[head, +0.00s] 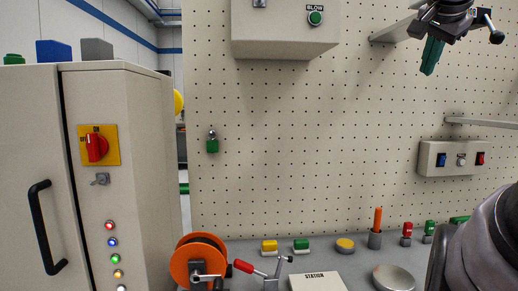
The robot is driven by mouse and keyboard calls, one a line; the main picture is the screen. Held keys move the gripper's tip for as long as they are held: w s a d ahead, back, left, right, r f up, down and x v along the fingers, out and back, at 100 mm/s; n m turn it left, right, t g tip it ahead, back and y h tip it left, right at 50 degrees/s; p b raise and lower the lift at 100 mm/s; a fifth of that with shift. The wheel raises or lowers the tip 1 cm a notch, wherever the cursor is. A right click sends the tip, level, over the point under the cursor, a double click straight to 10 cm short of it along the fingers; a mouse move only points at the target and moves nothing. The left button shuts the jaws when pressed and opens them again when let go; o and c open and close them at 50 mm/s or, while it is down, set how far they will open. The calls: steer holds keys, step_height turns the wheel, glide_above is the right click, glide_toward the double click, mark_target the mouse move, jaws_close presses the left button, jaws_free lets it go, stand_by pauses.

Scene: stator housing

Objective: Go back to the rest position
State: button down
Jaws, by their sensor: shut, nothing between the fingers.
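My gripper (430,70) hangs at the top right of the head view, in front of the pegboard. It points down, with its teal fingers together and nothing seen between them. Its dark body is cut off by the top edge of the picture. A grey link of my arm (485,245) fills the lower right corner. The links between them are out of view. No stator housing can be made out.
A pegboard (300,130) stands behind the bench. A shelf (392,31) and a switch box (455,158) are near my gripper. An orange reel (200,257), a station plate (318,281) and a round metal dish (393,278) are on the bench. A cabinet (140,200) stands left.

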steer(key=a+f+n+g+y, duration=0.1)
steer(key=a+f+n+y, duration=0.2)
steer(key=a+f+n, duration=0.2)
steer(key=s+a+f+n+g+y, duration=0.1)
steer(key=a+f+n+y, duration=0.2)
steer(key=f, duration=0.9)
steer(key=a+n, duration=0.1)
steer(key=a, duration=0.2)
steer(key=shift+s+n+g, duration=0.2)
steer(key=shift+n+g, duration=0.2)
